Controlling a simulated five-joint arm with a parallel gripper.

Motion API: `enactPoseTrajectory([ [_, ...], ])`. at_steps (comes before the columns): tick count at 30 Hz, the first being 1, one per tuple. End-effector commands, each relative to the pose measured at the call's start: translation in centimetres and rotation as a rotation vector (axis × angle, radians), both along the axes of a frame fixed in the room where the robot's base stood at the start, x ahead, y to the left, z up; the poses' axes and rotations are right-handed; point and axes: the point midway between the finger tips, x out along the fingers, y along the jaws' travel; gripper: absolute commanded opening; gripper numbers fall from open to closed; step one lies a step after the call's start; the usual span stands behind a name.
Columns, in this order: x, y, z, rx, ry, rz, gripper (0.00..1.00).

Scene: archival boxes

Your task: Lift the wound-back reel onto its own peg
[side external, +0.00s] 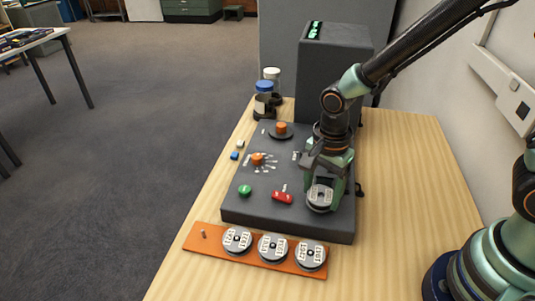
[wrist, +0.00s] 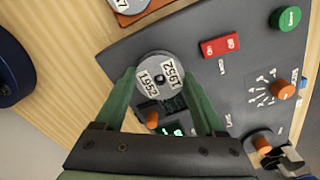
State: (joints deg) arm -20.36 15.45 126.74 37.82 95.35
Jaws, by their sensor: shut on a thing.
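My gripper (side external: 322,188) is shut on a round grey reel (side external: 320,197) with pale labels, at the right side of the dark machine deck (side external: 240,205). In the wrist view the green fingers of my gripper (wrist: 165,88) stand on either side of the reel (wrist: 159,82); one label appears to read 1952. I cannot tell whether the reel touches the deck. An orange-brown rack (side external: 217,251) lies in front of the machine. Its leftmost peg (side external: 203,233) is bare, and three labelled reels (side external: 237,240) (side external: 272,247) (side external: 311,256) sit along the rest.
The deck carries a green button (side external: 244,190), a red switch (side external: 282,197) and orange knobs (side external: 257,159) (side external: 281,127). A tall dark cabinet (side external: 330,75) stands behind it. Jars (side external: 264,87) stand at the table's back left. Bare wooden table lies right of the machine.

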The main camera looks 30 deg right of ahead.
Motion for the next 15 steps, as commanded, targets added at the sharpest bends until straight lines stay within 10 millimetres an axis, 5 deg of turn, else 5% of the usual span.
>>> enactPoseTrajectory([
  [8, 0.1, 0.0, 4.4, 0.003, -0.007, 0.0, 0.15],
  [15, 0.1, 0.0, 11.2, 0.004, -0.01, 0.0, 0.15],
])
